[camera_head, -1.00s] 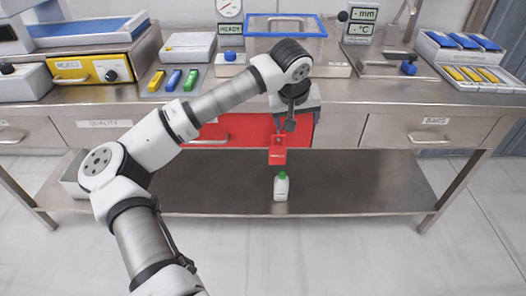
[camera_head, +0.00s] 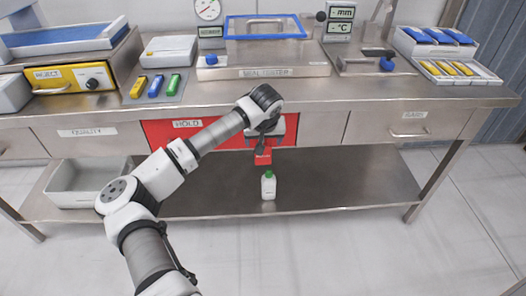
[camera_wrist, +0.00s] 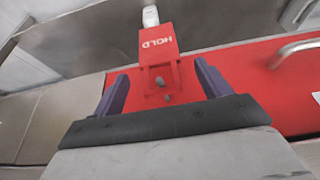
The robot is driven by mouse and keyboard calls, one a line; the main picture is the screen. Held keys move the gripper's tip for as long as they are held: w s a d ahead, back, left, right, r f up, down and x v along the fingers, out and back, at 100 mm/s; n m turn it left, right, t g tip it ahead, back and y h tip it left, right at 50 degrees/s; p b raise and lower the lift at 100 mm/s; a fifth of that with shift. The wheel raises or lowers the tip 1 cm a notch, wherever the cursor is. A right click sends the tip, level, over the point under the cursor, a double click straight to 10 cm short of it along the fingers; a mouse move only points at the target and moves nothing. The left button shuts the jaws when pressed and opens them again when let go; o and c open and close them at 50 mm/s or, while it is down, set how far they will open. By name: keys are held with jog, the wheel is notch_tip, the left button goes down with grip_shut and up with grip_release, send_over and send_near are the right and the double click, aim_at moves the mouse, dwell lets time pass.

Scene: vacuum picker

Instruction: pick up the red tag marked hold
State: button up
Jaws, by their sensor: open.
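The red tag (camera_wrist: 160,48) carries the white word HOLD and shows between my open gripper's fingers in the wrist view. Its near end has holes, with a small grey piece in one. In the head view the tag (camera_head: 263,156) shows just below my gripper (camera_head: 261,147), in front of the red drawer. My gripper (camera_wrist: 161,92) is open, with a dark purple finger on each side of the tag's near end. I cannot tell whether the fingers touch it.
The red HOLD drawer (camera_head: 162,133) is set in the steel bench, with a handle (camera_wrist: 298,50) to the right in the wrist view. A white bottle with a green cap (camera_head: 268,187) stands on the lower shelf (camera_head: 340,180). A grey bin (camera_head: 75,192) is at the left.

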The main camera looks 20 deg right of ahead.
jog(key=shift+x, duration=1.35)
jog(key=c, duration=1.1)
jog(key=shift+o, duration=0.2)
jog(key=shift+r, duration=0.15)
jog(key=shift+w+r, duration=0.1)
jog(key=shift+r, duration=0.4)
jog(key=shift+s+a+b, duration=0.15)
jog(key=shift+s+b, duration=0.15)
jog(key=shift+s, duration=0.05)
jog(key=s+a+b, duration=0.1)
jog(key=s+a, duration=0.1)
jog(key=s, duration=0.6)
jog(key=s+a+b, duration=0.2)
jog(key=s, duration=0.6)
jog(key=shift+s+a, duration=0.35)
jog(key=shift+s, duration=0.05)
